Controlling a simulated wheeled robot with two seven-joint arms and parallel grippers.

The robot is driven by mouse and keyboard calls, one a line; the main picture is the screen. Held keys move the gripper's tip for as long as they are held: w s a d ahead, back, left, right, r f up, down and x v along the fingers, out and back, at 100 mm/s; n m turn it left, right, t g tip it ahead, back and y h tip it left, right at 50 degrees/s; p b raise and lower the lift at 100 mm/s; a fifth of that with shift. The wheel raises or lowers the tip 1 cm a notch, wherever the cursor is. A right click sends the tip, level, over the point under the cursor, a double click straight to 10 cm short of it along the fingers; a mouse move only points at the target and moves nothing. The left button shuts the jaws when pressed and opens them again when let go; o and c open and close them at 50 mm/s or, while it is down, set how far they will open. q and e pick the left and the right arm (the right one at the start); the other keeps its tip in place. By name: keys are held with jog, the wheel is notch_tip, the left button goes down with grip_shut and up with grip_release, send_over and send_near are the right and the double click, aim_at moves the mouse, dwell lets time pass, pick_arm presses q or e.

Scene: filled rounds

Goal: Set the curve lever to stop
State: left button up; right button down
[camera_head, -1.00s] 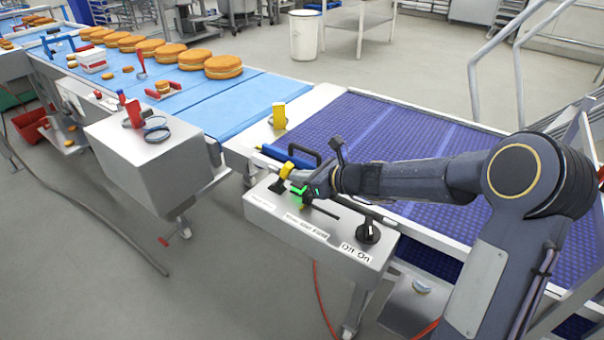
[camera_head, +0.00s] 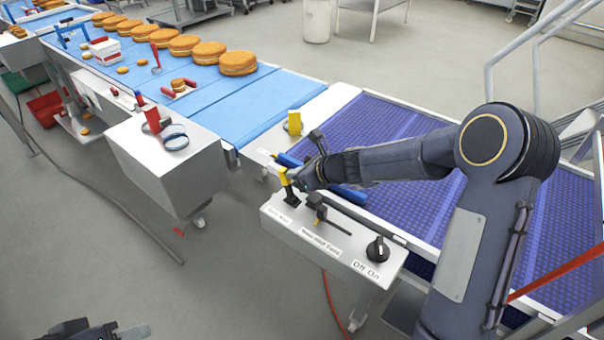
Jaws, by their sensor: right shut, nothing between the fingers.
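A grey control box (camera_head: 345,262) stands at the near side of the conveyor. On it are a yellow-tipped lever (camera_head: 285,182), a black lever with a long rod (camera_head: 322,209) and a black Off/On knob (camera_head: 378,250). The small labels by the two levers are too blurred to read, so I cannot tell which is the curve lever. My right gripper (camera_head: 298,179) is shut and empty, right beside the yellow-tipped lever. I cannot tell whether it touches it. My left gripper (camera_head: 115,332) shows only partly at the bottom left edge, far from the box.
The purple conveyor belt (camera_head: 385,130) runs behind the box. The blue belt (camera_head: 225,103) carries several large burger-like rounds (camera_head: 238,63). A second grey box (camera_head: 165,165) stands to the left. A red cable (camera_head: 331,305) hangs below the control box.

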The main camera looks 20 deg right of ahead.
jog(key=shift+w+a, duration=0.5)
jog(key=shift+w, duration=0.15)
pick_arm(q)
jog(key=shift+w+a+r, duration=0.15)
jog(key=shift+w+a, duration=0.05)
jog(key=shift+w, duration=0.1)
pick_arm(e)
jog(key=shift+w+a+r, duration=0.15)
jog(key=shift+r, duration=0.1)
pick_arm(q)
jog(key=shift+r, duration=0.15)
